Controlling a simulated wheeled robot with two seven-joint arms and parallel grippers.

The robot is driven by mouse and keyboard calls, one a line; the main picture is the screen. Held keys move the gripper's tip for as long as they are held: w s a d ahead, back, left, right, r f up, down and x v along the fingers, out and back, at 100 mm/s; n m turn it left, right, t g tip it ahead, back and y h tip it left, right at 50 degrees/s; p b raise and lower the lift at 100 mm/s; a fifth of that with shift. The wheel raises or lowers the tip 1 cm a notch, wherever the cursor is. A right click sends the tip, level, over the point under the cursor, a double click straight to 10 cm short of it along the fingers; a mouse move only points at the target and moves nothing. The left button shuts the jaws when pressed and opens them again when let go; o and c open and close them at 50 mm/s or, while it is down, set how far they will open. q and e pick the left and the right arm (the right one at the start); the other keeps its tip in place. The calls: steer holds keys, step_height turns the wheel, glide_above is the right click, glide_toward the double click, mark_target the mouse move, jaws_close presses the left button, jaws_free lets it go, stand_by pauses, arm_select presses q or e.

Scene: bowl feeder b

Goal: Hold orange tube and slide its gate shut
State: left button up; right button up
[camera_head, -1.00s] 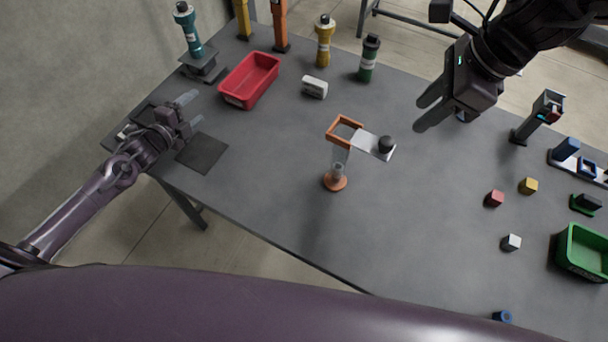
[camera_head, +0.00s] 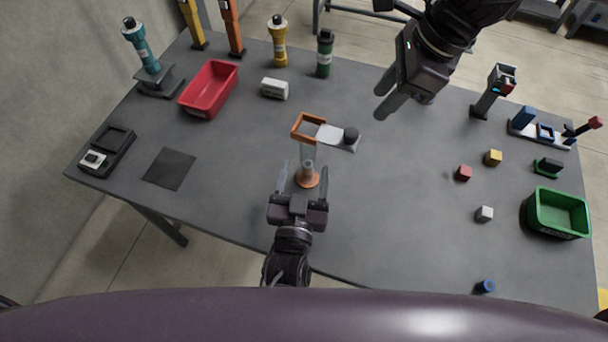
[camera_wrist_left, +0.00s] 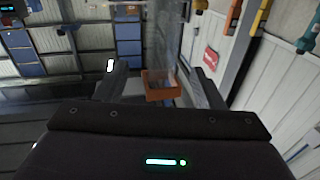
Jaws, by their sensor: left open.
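The orange tube (camera_head: 308,154) is a clear upright tube with a square orange frame on top and a round orange base on the table. Its gate, a pale plate (camera_head: 328,134) with a dark knob (camera_head: 351,135), sticks out to the right of the frame. My left gripper (camera_head: 303,174) is open, on the near side of the tube, with one finger on either side of it in the picture. In the left wrist view the orange frame (camera_wrist_left: 161,86) shows between the two fingers, apart from both. My right gripper (camera_head: 384,103) is open and empty, above the table beyond the gate.
A red bin (camera_head: 209,89), white block (camera_head: 274,88), yellow bottle (camera_head: 278,42) and green bottle (camera_head: 324,54) stand behind. Small cubes and a green bin (camera_head: 558,213) lie to the right. A dark square mat (camera_head: 169,169) lies left. The table around the tube's base is mostly clear.

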mark_target(307, 154)
arm_select(q)
steer(key=shift+w+f+n, duration=0.15)
steer(key=shift+f+n, duration=0.05)
steer(key=shift+n, duration=0.2)
steer(key=shift+w, duration=0.3)
steer(key=w, duration=0.6)
steer(key=shift+w+d, duration=0.35)
steer(key=shift+w, duration=0.05)
